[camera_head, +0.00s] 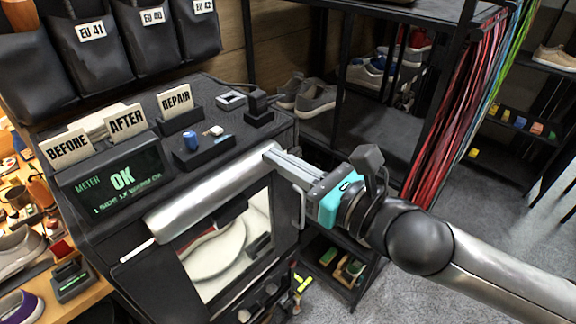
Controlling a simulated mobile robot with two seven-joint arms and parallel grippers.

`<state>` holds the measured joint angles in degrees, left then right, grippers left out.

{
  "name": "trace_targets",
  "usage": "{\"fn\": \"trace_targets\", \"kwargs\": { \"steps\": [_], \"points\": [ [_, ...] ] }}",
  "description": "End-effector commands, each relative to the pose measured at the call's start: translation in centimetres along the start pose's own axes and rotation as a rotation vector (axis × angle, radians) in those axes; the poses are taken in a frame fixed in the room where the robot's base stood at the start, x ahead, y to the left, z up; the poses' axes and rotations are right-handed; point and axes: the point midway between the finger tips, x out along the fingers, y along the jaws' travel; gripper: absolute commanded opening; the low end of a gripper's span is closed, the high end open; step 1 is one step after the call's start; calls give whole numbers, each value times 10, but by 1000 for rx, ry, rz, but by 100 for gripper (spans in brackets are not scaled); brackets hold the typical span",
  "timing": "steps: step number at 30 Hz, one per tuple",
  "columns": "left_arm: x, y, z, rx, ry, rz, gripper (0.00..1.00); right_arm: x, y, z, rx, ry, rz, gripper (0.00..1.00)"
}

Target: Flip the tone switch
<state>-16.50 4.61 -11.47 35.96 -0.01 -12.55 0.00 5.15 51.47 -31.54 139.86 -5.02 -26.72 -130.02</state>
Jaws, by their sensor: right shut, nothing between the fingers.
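I cannot pick out the tone switch with certainty; no part in view is labelled as one. My right gripper (272,154) reaches in from the right with its teal-banded wrist. Its fingers are shut and empty, over the front right part of the black cabinet top (235,135). The fingertips are by the right end of a silver rounded bar (205,192) along the cabinet's front edge; I cannot tell whether they touch it. A meter display (121,181) reading OK stands at the cabinet's left. My left gripper is not in view.
BEFORE (66,149), AFTER (126,122) and REPAIR (174,100) cards stand on the cabinet, near a small tray (203,152) and a black stand (258,112). A window (228,245) below shows a shoe. Shelving (330,150) with shoes and hanging laces (455,105) is at right.

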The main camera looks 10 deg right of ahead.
Motion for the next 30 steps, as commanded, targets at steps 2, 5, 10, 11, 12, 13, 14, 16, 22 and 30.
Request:
{"fn": "trace_targets", "kwargs": {
  "steps": [2, 5, 10, 11, 12, 13, 14, 16, 22, 30],
  "points": [
    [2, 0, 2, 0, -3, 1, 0, -7, 0, 0, -2, 1, 0, 0],
    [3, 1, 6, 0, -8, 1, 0, -12, 0, 1, -1, 1, 1, 0],
    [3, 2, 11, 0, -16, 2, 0, -15, 1, 2, 0, -1, 2, 0],
    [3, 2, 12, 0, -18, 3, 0, -15, 1, 3, 0, -1, 2, 0],
    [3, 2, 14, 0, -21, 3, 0, -15, 1, 3, 0, -1, 2, 0],
    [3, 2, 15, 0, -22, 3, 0, -15, 1, 3, 0, -1, 2, 0],
    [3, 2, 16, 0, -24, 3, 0, -14, 1, 3, 0, -1, 2, 0],
    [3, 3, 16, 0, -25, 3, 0, -14, 1, 2, 0, -1, 2, 0],
    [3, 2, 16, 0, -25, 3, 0, -14, 0, 2, 3, 0, 0, 0],
    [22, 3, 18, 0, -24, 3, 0, 3, -54, -79, 319, 69, -146, 0]
  ]
}}
